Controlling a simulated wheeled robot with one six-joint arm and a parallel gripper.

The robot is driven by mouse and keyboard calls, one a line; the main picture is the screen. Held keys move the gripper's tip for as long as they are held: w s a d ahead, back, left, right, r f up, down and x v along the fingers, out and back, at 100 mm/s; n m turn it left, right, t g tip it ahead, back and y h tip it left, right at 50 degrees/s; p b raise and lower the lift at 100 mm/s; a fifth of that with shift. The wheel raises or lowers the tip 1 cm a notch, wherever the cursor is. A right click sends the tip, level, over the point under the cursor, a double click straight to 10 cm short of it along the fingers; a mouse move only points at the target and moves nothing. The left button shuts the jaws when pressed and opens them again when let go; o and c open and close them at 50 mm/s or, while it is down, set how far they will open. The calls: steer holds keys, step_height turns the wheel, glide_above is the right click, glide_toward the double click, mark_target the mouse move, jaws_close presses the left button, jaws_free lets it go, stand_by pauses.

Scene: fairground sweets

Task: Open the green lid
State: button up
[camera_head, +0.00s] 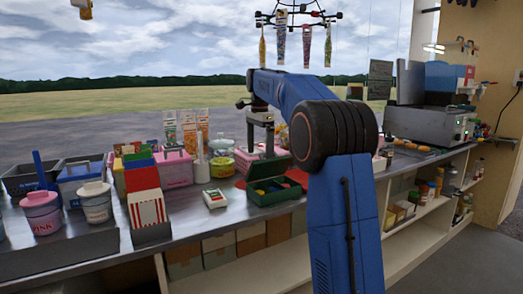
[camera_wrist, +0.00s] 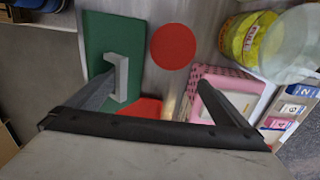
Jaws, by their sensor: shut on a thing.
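The green box (camera_head: 272,196) stands open on the counter in the head view, with coloured pieces inside. Its green lid (camera_head: 264,166) is tilted up at the back. In the wrist view the green lid (camera_wrist: 101,32) is at the upper left, with a grey handle (camera_wrist: 123,72) on it.
A red disc (camera_wrist: 172,45) and a pink box (camera_wrist: 248,82) lie close beside the lid. A yellow-green tub (camera_head: 221,167) and a white-and-red packet (camera_head: 215,198) stand left of the green box. A striped box (camera_head: 148,208) is farther left.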

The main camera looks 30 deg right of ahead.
steer(key=shift+w+a+f, duration=0.1)
steer(key=shift+w+f, duration=0.15)
steer(key=shift+f, duration=0.3)
steer(key=shift+w+f, duration=0.2)
steer(key=shift+f, duration=0.3)
steer(key=shift+c, duration=0.2)
steer(key=shift+w+r, duration=0.1)
steer(key=shift+r, duration=0.2)
steer(key=shift+w+r, duration=0.2)
steer(key=shift+r, duration=0.05)
steer(key=c, duration=0.3)
step_height(320, 180, up, 3)
steer(key=shift+f, duration=0.2)
steer(key=c, duration=1.2)
step_height(320, 180, up, 9)
steer(key=shift+s+r, duration=0.1)
steer(key=shift+s, duration=0.05)
